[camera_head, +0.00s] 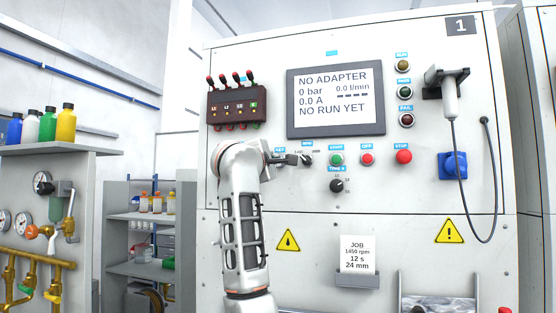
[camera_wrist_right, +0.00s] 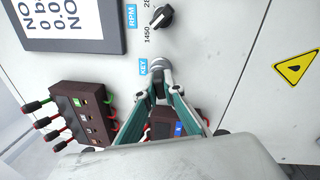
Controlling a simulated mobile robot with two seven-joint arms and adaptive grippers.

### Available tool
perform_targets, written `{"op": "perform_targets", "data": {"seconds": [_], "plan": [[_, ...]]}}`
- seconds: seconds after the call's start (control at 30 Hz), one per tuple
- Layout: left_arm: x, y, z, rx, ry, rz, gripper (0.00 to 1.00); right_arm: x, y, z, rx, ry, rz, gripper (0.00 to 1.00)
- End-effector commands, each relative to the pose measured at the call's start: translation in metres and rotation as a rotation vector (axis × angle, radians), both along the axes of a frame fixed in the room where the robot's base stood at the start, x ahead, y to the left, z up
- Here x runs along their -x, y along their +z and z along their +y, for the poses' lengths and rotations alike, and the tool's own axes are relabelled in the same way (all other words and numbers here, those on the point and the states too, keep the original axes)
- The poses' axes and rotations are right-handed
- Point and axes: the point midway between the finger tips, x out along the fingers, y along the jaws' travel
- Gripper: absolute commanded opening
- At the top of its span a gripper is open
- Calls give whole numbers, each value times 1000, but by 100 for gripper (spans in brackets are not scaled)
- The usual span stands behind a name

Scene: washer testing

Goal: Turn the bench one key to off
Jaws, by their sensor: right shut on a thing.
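The bench labelled 1 (camera_head: 300,60) is a white panel with a screen (camera_head: 335,100) reading NO ADAPTER and NO RUN YET. My right arm rises in front of it, and the right gripper (camera_wrist_right: 157,82) is shut on the key (camera_wrist_right: 158,66) at the round silver switch beside the blue KEY label (camera_wrist_right: 143,67). The fingers cover most of the key, so its turned position cannot be read. In the head view my arm hides most of the key switch. My left gripper is not in view.
The RPM knob (camera_wrist_right: 161,17) is close to the key. A dark lead box (camera_head: 237,106) with red plugs juts out at upper left. A handheld tool (camera_head: 449,95) hangs at right.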

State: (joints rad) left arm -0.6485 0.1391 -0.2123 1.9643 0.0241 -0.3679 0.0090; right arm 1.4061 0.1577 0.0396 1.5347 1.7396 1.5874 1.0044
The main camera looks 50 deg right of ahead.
Motion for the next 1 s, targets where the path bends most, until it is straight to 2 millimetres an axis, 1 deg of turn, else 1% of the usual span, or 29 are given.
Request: {"op": "perform_targets", "data": {"seconds": [0.03,0.1,0.43,0.73,0.83,1.0], "plan": [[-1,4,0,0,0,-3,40,0,1,0,13,1,25,0],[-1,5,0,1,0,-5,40,0,1,0,25,0,49,0],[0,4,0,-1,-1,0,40,0,1,0,38,0,74,0],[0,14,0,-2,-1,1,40,2,2,-1,157,0,303,0],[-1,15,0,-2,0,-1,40,2,1,-1,174,0,334,0],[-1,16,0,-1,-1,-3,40,2,1,-1,175,0,335,0]]}}
